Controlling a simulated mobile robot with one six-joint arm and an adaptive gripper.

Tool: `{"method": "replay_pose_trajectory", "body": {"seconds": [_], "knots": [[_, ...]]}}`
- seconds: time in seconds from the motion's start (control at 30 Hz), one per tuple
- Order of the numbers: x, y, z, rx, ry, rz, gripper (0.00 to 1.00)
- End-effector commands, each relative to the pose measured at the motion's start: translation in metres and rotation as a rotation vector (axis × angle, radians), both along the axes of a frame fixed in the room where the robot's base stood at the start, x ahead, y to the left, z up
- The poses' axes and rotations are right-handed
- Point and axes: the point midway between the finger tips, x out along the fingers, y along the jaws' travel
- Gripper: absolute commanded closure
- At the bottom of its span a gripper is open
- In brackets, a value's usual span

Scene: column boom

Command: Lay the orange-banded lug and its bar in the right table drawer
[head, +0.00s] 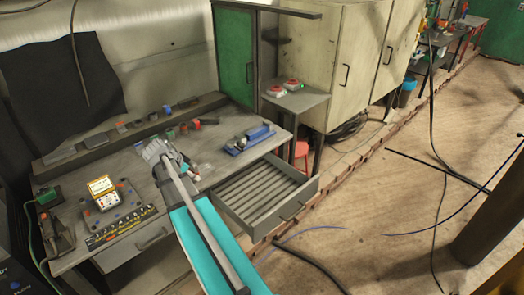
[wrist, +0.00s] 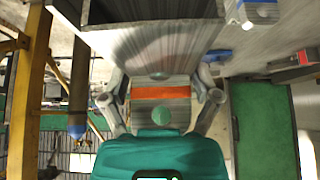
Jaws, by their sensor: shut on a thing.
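My gripper (wrist: 160,95) is shut on the orange-banded lug (wrist: 160,93) in the wrist view, with a finger on each side of it. A wide grey metal piece (wrist: 150,48) lies just beyond the lug; I cannot tell whether it is the lug's bar. In the head view my gripper (head: 160,152) is over the middle of the table (head: 205,158), left of the right drawer; the lug cannot be made out there. The right table drawer (head: 300,200) is pulled open, its ribbed floor showing and bare.
A blue device (head: 250,138) lies at the table's right end. A yellow meter (head: 101,186) and a row of small parts (head: 120,230) are at the left. A side stand (head: 297,100) and red stool (head: 301,150) are behind the drawer. Floor at right is mostly clear, with cables.

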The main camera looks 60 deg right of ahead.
Motion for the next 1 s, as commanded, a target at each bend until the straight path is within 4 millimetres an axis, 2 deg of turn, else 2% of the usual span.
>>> {"method": "replay_pose_trajectory", "body": {"seconds": [0.77, 1.0], "knots": [[-0.0008, -0.0018, 0.0004, -0.002, 0.0, -0.002, 0.81], [-0.0045, -0.0082, 0.0004, -0.002, 0.0, -0.013, 0.81]]}}
